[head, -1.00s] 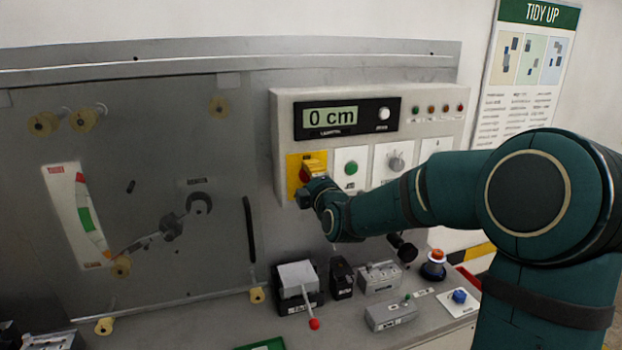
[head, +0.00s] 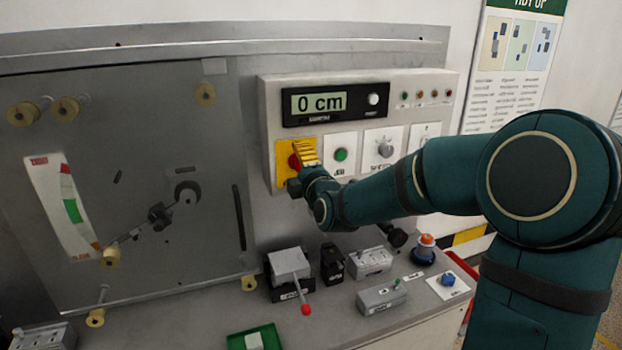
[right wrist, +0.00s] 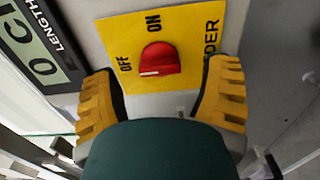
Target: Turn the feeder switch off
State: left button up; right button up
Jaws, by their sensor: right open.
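The feeder switch is a red knob (head: 293,161) on a yellow plate (head: 283,176) at the lower left of the grey control box. In the right wrist view the red knob (right wrist: 160,60) sits on the yellow plate (right wrist: 115,35), with ON, OFF and part of a longer word printed on it. A white mark shows on the knob's near left edge; its exact pointing is unclear. My right gripper (head: 306,153) is open in front of the switch. Its yellow fingers stand either side of the knob, with gaps visible in the wrist view. My left gripper is out of view.
The control box (head: 267,115) also carries a display (head: 319,103) reading 0 cm, a green button (head: 341,155) and a grey dial (head: 385,150) close to my right arm. Below, a red-tipped lever (head: 305,308) and several small boxes stand on the bench.

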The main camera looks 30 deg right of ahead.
jog(key=v, duration=1.1)
jog(key=shift+a, duration=0.1)
jog(key=w+a+f+m+g+y+b, duration=0.15)
jog(key=a+f+m+g, duration=0.35)
jog(key=f, duration=0.8)
jog(key=w+a+f+m+g+y, duration=0.1)
jog(key=a+f+m+g+y, duration=0.15)
jog(key=a+f, duration=0.75)
jog(key=s+a+f+m+g+y, duration=0.1)
jog(key=s+a+f+m+g, duration=0.1)
jog(key=s+f, duration=0.3)
jog(key=s+a+f+m+g+y, duration=0.1)
jog(key=s+a+f+m+g, duration=0.2)
jog(key=f, duration=0.8)
jog(key=s+a+f+m+g+y, duration=0.2)
jog(key=s+a+f+m+g, duration=0.1)
jog(key=s+f, duration=0.5)
jog(key=shift+a+f+m+b, duration=0.45)
jog(key=shift+a+f+m, duration=0.1)
jog(key=shift+a+m, duration=0.35)
